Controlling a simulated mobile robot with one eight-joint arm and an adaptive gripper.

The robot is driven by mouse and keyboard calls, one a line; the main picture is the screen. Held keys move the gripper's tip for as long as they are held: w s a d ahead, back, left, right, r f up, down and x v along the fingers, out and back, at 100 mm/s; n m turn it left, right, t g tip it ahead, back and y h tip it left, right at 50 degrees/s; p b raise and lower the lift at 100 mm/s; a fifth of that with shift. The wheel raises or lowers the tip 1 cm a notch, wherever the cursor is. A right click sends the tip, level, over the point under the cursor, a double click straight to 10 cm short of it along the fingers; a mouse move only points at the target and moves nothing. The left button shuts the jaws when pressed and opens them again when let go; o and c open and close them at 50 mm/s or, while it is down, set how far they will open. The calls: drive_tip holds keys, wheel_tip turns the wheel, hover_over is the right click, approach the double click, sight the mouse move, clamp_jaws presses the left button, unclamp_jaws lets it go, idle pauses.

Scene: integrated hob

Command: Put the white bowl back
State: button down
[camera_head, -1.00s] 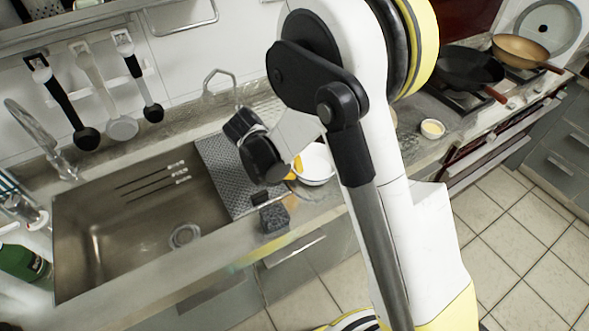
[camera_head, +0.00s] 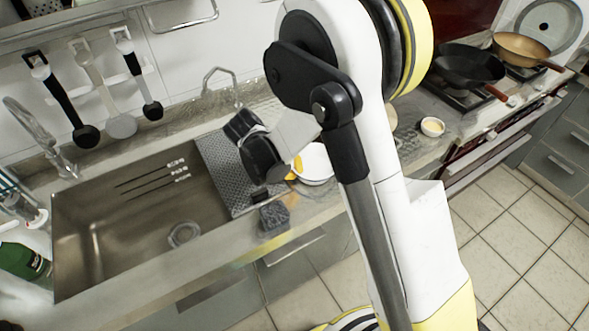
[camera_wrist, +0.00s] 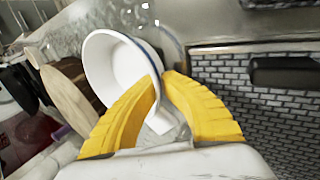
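The white bowl (camera_head: 317,165) is by the counter to the right of the sink in the head view, partly hidden by my arm. In the wrist view the white bowl (camera_wrist: 112,72) looks tilted, with a thin blue line along its rim. My gripper (camera_wrist: 161,82) has its yellow fingers close together on either side of the bowl's wall and looks shut on it. In the head view only a little of my gripper (camera_head: 295,168) shows, at the bowl's left side. I cannot tell whether the bowl touches the counter.
A steel sink (camera_head: 130,235) lies left, with a dark sponge (camera_head: 274,216) on its front edge. A small bowl with yellow content (camera_head: 432,127) stands right of my arm. Two pans (camera_head: 470,66) are on the hob. Utensils (camera_head: 62,105) hang on the wall.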

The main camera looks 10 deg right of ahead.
drive_tip(key=shift+f, duration=0.25)
drive_tip(key=c, duration=1.5)
unclamp_jaws()
drive_tip(key=shift+c, duration=0.2)
drive_tip(key=v, duration=1.2)
drive_tip(key=shift+d, duration=0.15)
drive_tip(key=s+d+r+m+t+y, duration=0.1)
drive_tip(key=s+d+r+t+y, duration=0.1)
drive_tip(key=s+d+r, duration=0.3)
drive_tip(key=s+d+r+m+t+y, duration=0.2)
drive_tip(key=s+d+r, duration=0.3)
drive_tip(key=s, duration=0.7)
drive_tip(key=shift+s+d+r+m+t+y, duration=0.2)
drive_tip(key=shift+d+r+m+t+y, duration=0.15)
drive_tip(key=shift+d+t+y, duration=0.45)
